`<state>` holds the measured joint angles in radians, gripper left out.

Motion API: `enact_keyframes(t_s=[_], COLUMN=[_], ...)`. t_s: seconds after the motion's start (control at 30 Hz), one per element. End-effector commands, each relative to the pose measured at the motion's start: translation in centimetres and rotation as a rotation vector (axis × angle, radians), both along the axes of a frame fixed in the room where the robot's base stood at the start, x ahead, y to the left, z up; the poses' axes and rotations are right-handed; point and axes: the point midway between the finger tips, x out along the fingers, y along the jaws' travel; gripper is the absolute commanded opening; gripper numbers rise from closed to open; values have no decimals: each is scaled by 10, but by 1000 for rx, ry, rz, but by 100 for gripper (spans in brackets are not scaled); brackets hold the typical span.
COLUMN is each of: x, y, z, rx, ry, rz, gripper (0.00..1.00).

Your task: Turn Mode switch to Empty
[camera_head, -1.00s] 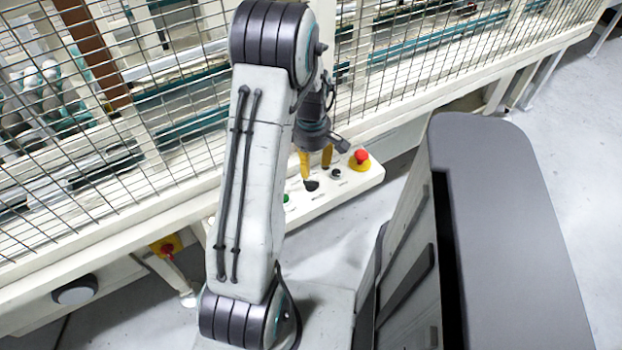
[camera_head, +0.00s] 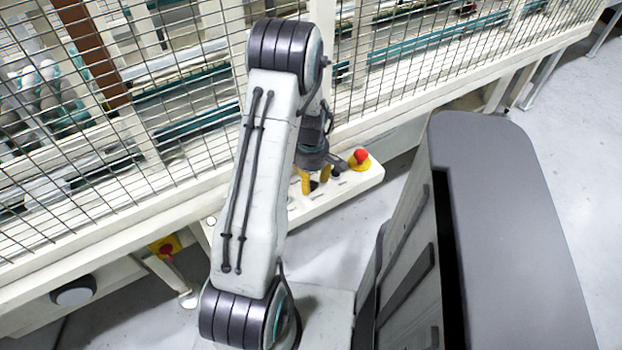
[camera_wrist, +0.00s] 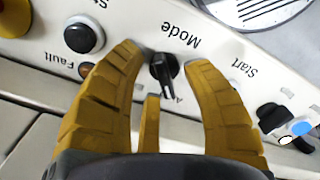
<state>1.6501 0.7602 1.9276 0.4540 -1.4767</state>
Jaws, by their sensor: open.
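The Mode switch (camera_wrist: 164,70) is a black rotary knob on the cream control panel (camera_wrist: 215,58). In the wrist view it sits between the yellow fingers of my gripper (camera_wrist: 168,56), with a gap visible on either side. The printed word Mode appears upside down above it. A small label below the knob is partly hidden, and I cannot read the Empty mark. In the head view my gripper (camera_head: 315,180) is open and low over the panel (camera_head: 330,203), and its fingers largely cover the switch.
A red emergency stop (camera_head: 360,157) on a yellow base stands right of my gripper. In the wrist view a black button (camera_wrist: 84,36) is left of the fingers, near the Fault label. A dark control (camera_wrist: 272,115) is at the right. A wire fence (camera_head: 420,60) rises behind the panel.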

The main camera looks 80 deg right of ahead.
Motion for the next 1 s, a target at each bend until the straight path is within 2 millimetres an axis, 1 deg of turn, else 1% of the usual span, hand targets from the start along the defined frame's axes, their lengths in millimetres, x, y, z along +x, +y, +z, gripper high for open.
enact_keyframes(t_s=[0.17,0.2,0.73,1.0], x=[0,0,0,0], y=[0,0,0,0], z=[0,0,0,0], rx=[0,0,0,0], ry=[0,0,0,0], rz=[0,0,0,-3], gripper=[44,47,0,0])
